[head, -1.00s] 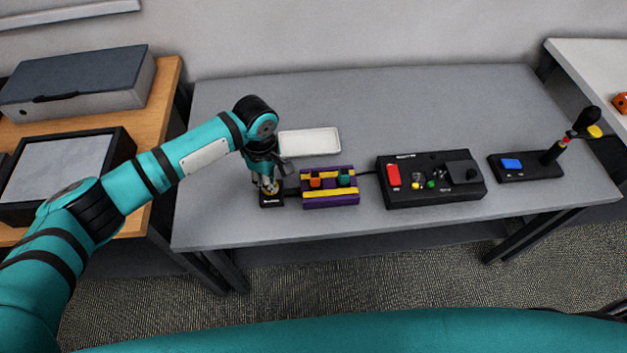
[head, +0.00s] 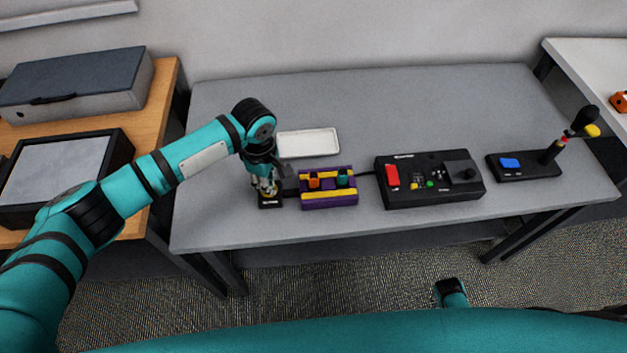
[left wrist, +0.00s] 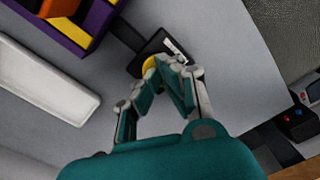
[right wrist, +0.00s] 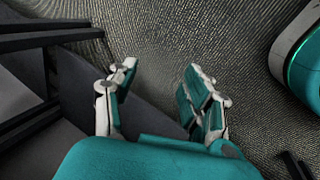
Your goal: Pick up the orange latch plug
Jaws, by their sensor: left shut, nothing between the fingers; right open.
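The orange latch plug (head: 314,180) sits in a purple and yellow rack (head: 329,203) on the grey table, left of a teal plug (head: 343,177). In the left wrist view an orange block (left wrist: 24,14) shows in the rack's corner, cut by the frame edge. My left gripper (head: 267,190) is left of the rack, over a small black box (head: 270,203). Its fingers are shut and empty in the left wrist view (left wrist: 170,66), beside a yellow round part (left wrist: 149,66) on that box. My right gripper (right wrist: 161,72) is open and empty, over the carpet.
A white tray (head: 308,143) lies behind the rack. A black control box (head: 430,194) with a red switch stands right of it, and a blue-button base (head: 525,167) farther right. The table's back and front left are clear.

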